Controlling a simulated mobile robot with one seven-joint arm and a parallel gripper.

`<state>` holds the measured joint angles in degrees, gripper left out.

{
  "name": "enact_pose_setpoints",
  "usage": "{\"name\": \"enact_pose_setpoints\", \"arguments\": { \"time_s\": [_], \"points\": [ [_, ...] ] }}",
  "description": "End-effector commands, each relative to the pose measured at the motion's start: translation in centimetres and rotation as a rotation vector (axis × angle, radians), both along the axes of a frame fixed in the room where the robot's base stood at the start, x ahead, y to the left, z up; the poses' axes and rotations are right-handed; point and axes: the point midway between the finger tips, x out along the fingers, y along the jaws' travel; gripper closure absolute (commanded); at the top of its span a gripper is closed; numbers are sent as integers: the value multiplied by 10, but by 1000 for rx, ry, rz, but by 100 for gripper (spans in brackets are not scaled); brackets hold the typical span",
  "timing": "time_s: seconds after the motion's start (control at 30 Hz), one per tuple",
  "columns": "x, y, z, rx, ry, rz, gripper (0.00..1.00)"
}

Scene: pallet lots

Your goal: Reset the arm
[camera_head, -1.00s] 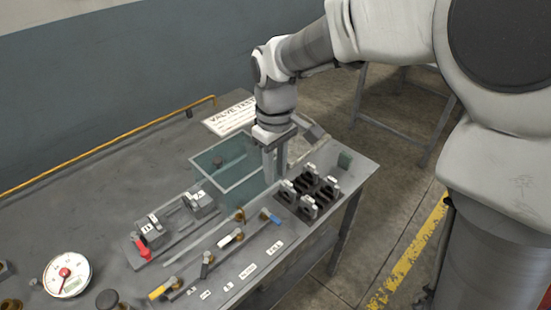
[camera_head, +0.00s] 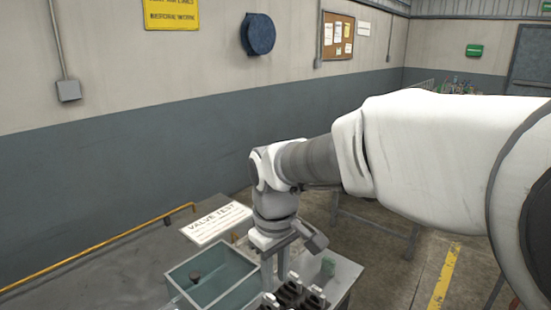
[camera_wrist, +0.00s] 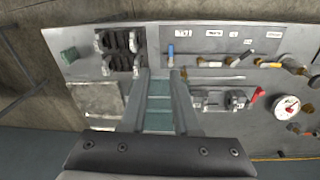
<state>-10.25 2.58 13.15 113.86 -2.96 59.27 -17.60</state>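My gripper (camera_head: 274,272) points down over the right end of the grey workbench (camera_head: 110,265), beside the teal tank (camera_head: 192,297) and the black clamp-like blocks (camera_head: 290,296). In the wrist view my gripper (camera_wrist: 159,76) shows two fingers apart, with only the teal tank (camera_wrist: 159,108) visible between them; it is open and empty. The fingertips are not seen touching anything. The bench's front part is outside the head view.
The wrist view shows a blue-handled valve (camera_wrist: 171,55), a red lever (camera_wrist: 257,95) and a dial gauge (camera_wrist: 287,106) on the bench. A yellow pipe (camera_head: 100,246) runs along its back. A sign (camera_head: 217,222) lies behind the tank. Open floor is at right.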

Motion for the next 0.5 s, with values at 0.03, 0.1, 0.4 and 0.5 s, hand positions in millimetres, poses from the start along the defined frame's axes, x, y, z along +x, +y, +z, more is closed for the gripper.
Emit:
{"name": "enact_pose_setpoints", "arguments": {
  "time_s": [0.03,0.1,0.4,0.5],
  "points": [
    [-8,-14,11,5,-35,-50,70],
    [-18,-32,21,12,-72,-120,70],
    [-70,-97,49,81,-232,-412,70],
    [-90,-114,52,114,-283,-506,70]
  ]
}}
